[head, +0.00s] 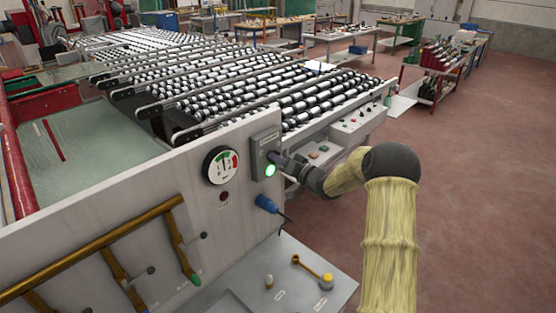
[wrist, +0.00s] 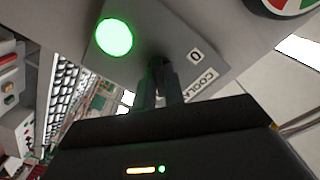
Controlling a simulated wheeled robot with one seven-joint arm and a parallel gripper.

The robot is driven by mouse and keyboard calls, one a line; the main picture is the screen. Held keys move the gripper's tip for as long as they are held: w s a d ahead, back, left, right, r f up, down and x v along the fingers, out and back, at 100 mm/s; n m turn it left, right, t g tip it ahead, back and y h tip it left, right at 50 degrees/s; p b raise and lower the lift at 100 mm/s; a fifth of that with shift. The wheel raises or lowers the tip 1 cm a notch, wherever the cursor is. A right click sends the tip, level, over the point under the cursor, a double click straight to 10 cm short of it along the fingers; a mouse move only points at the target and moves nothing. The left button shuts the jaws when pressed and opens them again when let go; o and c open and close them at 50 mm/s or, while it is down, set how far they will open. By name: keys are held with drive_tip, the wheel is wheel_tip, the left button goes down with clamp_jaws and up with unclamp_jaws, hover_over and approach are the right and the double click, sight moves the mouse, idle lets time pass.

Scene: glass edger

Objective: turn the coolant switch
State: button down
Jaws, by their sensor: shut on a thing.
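The coolant switch box (head: 262,141) is a grey box on the front panel of the machine. Its green lamp (head: 270,170) is lit, and it also glows in the wrist view (wrist: 113,37). The wrist view shows the box face (wrist: 180,30) with a "0" mark and a partly covered label reading "COOLA". My gripper (head: 276,157) reaches the box from the right. In the wrist view its fingers (wrist: 160,82) are shut on the dark switch knob (wrist: 156,62). The fingers hide most of the knob, so I cannot tell its exact angle.
A round gauge (head: 220,165) sits left of the box. A blue plug (head: 267,204) with a cable sticks out below it. A lower panel (head: 325,258) carries a yellow lever. A button console (head: 357,122) and the roller conveyor lie behind. Open floor (head: 470,180) is at right.

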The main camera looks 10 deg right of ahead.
drive_tip(key=shift+f+n+b, duration=0.15)
drive_tip(key=shift+n+b, duration=0.25)
drive_tip(key=shift+b, duration=0.35)
drive_tip(key=shift+d+n+b, duration=0.1)
drive_tip(key=shift+n+b, duration=7.5)
drive_tip(key=shift+b, duration=1.8)
drive_tip(key=shift+r, duration=0.2)
drive_tip(key=c, duration=1.5)
unclamp_jaws()
